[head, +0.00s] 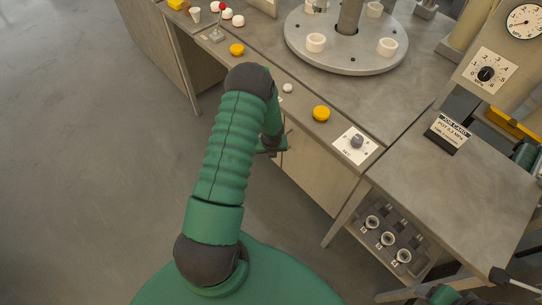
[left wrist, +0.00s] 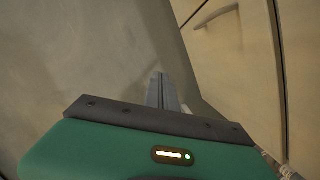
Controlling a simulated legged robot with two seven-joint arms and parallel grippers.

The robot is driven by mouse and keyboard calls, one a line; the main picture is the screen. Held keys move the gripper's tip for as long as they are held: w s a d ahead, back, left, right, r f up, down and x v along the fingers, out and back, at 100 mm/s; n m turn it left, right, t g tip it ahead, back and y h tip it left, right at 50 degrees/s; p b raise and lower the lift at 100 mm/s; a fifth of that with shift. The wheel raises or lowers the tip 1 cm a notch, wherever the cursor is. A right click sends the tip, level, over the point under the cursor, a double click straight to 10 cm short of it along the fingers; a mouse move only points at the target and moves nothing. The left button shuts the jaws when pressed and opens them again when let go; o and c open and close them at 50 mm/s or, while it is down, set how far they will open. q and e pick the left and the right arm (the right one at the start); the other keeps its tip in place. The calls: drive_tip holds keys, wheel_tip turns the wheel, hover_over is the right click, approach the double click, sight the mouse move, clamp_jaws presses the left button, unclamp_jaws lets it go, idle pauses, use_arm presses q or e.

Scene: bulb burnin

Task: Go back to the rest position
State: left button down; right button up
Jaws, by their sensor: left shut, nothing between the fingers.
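My left arm is green with dark joints and reaches forward from the bottom middle of the head view. My left gripper (head: 272,148) hangs low in front of the bench cabinet, below the bench top's front edge. In the left wrist view its two grey fingers (left wrist: 162,92) are together with nothing between them. The floor and a pale cabinet door (left wrist: 232,60) lie beyond them. I do not make out my right gripper in either view.
The bench carries a round grey turntable (head: 345,60) with white sockets, yellow buttons (head: 321,113) and a dial plate (head: 356,146). A side table (head: 470,185) with a job card (head: 449,133) stands right, above a shelf of several ringed sockets (head: 388,239). Open floor (head: 90,170) lies left.

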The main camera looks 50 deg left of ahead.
use_arm(q)
drive_tip(key=d+r+n+p, duration=0.2)
drive_tip(key=d+r+n, duration=0.35)
drive_tip(key=r, duration=0.35)
drive_tip(key=d+r+n+p, duration=0.1)
drive_tip(key=d+r+n, duration=0.45)
drive_tip(key=r, duration=0.35)
drive_tip(key=s+d+r+n+h+p, duration=0.1)
drive_tip(key=s+d+r+n, duration=0.4)
drive_tip(key=d+r+n, duration=0.1)
drive_tip(key=s+d+r+n+t+h+p, duration=0.1)
drive_tip(key=s+d+r+n+p, duration=0.1)
drive_tip(key=s+d+r+n, duration=0.3)
drive_tip(key=d+r+n, duration=0.1)
drive_tip(key=d+n, duration=0.2)
drive_tip(key=d, duration=0.2)
drive_tip(key=shift+r, duration=0.15)
drive_tip(key=shift+a, duration=0.2)
